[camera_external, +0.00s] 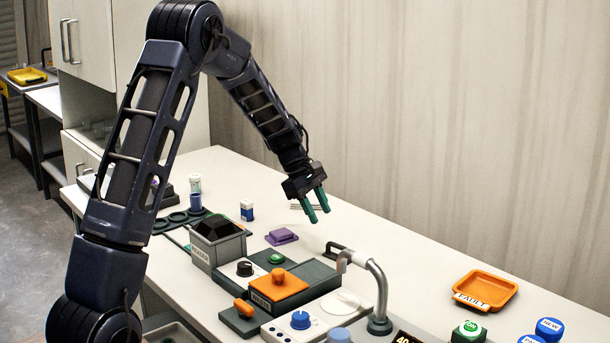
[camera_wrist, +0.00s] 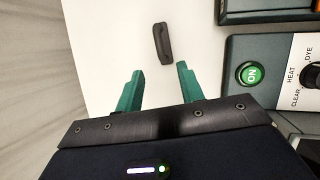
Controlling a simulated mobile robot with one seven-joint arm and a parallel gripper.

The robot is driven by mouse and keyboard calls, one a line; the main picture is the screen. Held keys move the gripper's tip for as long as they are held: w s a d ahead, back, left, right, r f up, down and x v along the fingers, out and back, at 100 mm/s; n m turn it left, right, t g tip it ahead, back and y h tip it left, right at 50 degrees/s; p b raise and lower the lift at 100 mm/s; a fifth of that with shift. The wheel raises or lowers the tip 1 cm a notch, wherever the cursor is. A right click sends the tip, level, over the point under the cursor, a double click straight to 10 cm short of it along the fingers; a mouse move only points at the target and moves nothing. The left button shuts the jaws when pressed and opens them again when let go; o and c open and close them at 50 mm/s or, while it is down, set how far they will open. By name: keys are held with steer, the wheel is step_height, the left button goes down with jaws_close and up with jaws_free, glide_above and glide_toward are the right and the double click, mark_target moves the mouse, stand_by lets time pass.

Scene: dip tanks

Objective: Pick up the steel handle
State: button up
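A dark grey, handle-shaped bar, which I take for the steel handle (camera_external: 338,249), lies on the white table behind the control unit. In the wrist view the handle (camera_wrist: 163,43) lies ahead of the fingertips, roughly in line with the gap between them. Its dark surface does not clearly look like steel. My gripper (camera_external: 317,216) has green fingers and hangs above the table, up and left of the handle in the external view. In the wrist view my gripper (camera_wrist: 160,68) is open, with nothing between its fingers.
A control unit with a green ON button (camera_wrist: 250,73) stands right of the handle in the wrist view. A bent steel pipe (camera_external: 377,288) rises near the handle. A purple block (camera_external: 281,237), a grey bin (camera_external: 218,249) and an orange tray (camera_external: 485,290) are also on the table.

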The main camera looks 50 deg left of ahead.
mark_target(334, 243)
steer(key=x, duration=0.9)
steer(key=shift+w+d+f, duration=0.15)
steer(key=shift+d+f, duration=0.1)
steer(key=shift+f, duration=0.05)
jaws_close()
